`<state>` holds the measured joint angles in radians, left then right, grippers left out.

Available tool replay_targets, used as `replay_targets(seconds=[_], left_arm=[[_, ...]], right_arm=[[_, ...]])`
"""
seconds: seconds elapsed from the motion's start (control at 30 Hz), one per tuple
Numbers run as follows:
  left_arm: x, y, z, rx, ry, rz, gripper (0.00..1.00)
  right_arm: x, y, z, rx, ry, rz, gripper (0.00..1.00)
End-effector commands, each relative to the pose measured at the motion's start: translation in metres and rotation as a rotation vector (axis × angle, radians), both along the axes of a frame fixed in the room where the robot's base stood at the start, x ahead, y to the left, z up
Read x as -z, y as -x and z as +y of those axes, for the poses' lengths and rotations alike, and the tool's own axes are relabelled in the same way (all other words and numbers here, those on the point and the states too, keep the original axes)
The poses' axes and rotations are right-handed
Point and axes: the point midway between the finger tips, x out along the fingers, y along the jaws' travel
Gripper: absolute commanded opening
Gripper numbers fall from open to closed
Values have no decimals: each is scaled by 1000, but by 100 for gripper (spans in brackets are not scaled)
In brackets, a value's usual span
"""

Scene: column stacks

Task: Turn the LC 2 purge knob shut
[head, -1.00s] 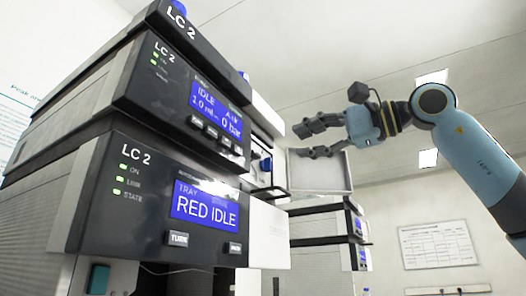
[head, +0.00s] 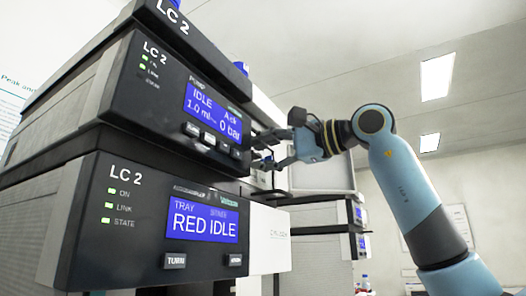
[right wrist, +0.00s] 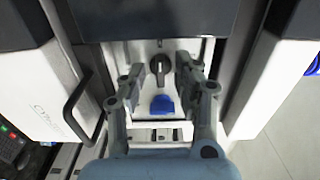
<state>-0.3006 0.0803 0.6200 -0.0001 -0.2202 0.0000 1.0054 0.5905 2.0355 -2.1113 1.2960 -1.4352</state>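The LC 2 stack stands at the left in the head view, with its pump module (head: 165,100) above a tray module (head: 150,215). In the right wrist view a dark round purge knob (right wrist: 160,66) sits on a pale panel, its pointer ridge roughly upright in the picture. My right gripper (right wrist: 160,78) is open, with one finger on each side of the knob; I cannot tell whether they touch it. In the head view my right gripper (head: 262,152) is at the pump module's right edge, where the knob is hidden. My left gripper is not in view.
A blue part (right wrist: 162,104) sits just below the knob between my fingers. A black handle (right wrist: 78,105) on a white door is to the left in the wrist view. Another instrument stack (head: 325,235) stands behind, at the right.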

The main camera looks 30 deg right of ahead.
Motion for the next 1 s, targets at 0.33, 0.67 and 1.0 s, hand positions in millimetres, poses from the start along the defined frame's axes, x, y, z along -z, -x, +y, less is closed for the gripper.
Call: replay_targets(seconds=[0.33,0.67,1.0], left_arm=[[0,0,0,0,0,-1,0],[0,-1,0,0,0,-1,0],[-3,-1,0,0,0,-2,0]], right_arm=[[0,0,0,0,0,0,0],[0,0,0,-1,-14,9,0],[1,0,0,-1,-165,100,0]])
